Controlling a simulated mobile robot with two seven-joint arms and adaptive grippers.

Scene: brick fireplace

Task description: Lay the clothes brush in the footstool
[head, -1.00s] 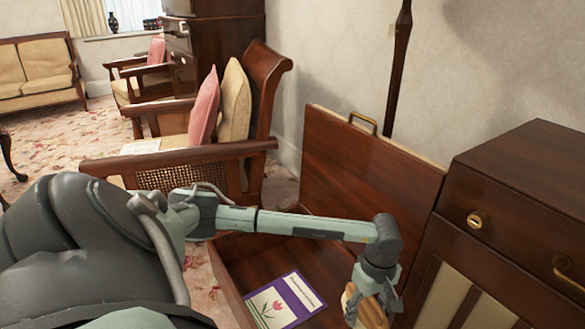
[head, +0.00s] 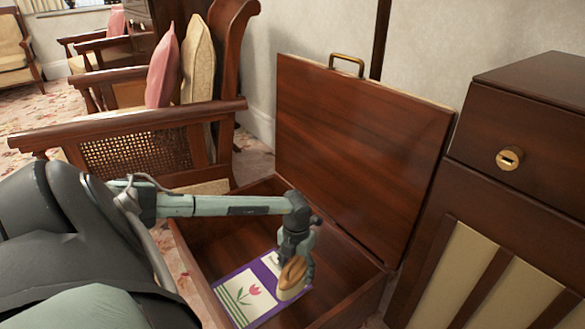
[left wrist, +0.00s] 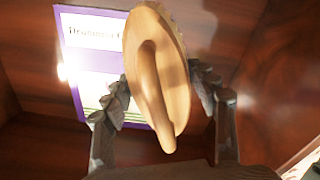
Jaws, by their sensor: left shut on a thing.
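The footstool (head: 345,311) is an open dark wooden box with its lid (head: 350,150) raised at the back. My left gripper (head: 296,262) is shut on the clothes brush (head: 293,276), a light wooden oval with a raised handle. The brush is over the inside of the box; I cannot tell whether it touches anything below. In the left wrist view the brush (left wrist: 178,75) sits between the two fingers (left wrist: 160,95), its handle side facing the camera. My right gripper is not in view.
A purple-edged booklet with a tulip (head: 240,295) lies on the box floor, partly behind the brush. A wooden cabinet (head: 520,130) stands close on the right. An armchair with cane side (head: 140,150) stands on the left.

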